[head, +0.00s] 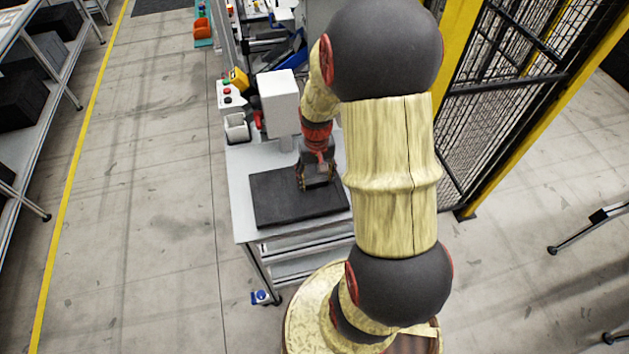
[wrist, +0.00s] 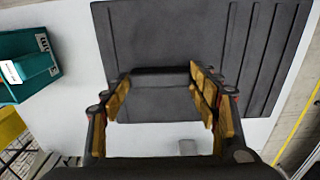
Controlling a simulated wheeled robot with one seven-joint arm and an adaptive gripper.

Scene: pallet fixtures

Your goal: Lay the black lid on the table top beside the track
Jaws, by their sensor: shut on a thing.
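The black lid (head: 275,203) is a flat dark rectangle over the pale table top (head: 240,185) in the head view. In the wrist view the lid (wrist: 225,50) fills the upper middle, with straight ridges along its right side. My gripper (head: 316,182) is over the lid's right part in the head view. In the wrist view my gripper (wrist: 162,82) has its fingers on either side of a raised dark bar on the lid and is shut on it. I cannot tell whether the lid touches the table top. I cannot make out the track.
A white box-shaped unit (head: 279,103) and a control box with buttons (head: 230,94) stand behind the lid. Teal bins (wrist: 33,65) show at left in the wrist view. A yellow-framed mesh fence (head: 505,80) stands to the right. Pale table surface shows left of the lid.

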